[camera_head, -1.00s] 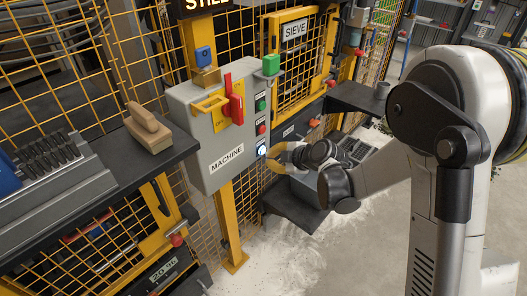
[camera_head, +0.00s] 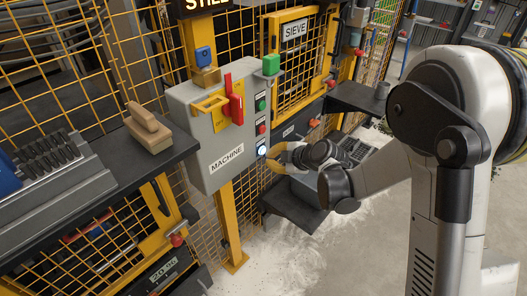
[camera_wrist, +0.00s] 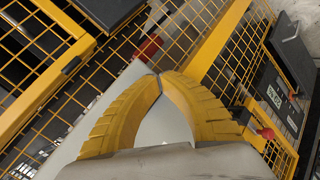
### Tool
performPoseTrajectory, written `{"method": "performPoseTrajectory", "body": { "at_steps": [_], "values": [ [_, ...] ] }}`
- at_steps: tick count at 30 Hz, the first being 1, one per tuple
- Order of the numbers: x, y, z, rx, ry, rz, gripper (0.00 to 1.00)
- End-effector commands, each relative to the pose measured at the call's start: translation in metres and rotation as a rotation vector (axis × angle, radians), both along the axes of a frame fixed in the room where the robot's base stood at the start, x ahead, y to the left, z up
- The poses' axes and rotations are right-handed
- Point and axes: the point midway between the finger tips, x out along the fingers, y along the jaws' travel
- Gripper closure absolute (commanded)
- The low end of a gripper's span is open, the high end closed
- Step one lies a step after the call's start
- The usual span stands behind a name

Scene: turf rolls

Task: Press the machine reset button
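The grey machine control box (camera_head: 198,118) carries a "MACHINE" label and hangs on a yellow post. On its right-hand side face are a green button (camera_head: 260,105), a red button (camera_head: 261,128) and, lowest, a round button lit blue-white (camera_head: 262,150). The small labels by these buttons are too small to read. My gripper (camera_head: 269,158) has yellow fingers and is right beside the lit button. I cannot tell whether it touches. In the wrist view the fingertips (camera_wrist: 158,74) meet with nothing between them, and the button does not show clearly.
A red switch handle (camera_head: 237,101) is on the box's front. A dark shelf with a wooden-backed brush (camera_head: 148,128) is at the left. Yellow mesh fencing runs behind. A dark tray (camera_head: 292,207) lies below my gripper. Open floor is at the right.

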Motion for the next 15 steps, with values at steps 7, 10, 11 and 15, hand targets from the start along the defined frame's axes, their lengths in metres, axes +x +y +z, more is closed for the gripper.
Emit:
{"method": "performPoseTrajectory", "body": {
  "at_steps": [7, 10, 11, 15],
  "values": [
    [0.0032, 0.0042, -0.0004, -0.001, -0.001, 0.001, 1.00],
    [0.0050, 0.0063, -0.0005, 0.000, 0.000, 0.000, 1.00],
    [0.0052, 0.0066, -0.0005, 0.000, 0.000, 0.000, 1.00],
    [0.0053, 0.0066, -0.0001, 0.000, 0.000, 0.000, 1.00]
  ]
}}
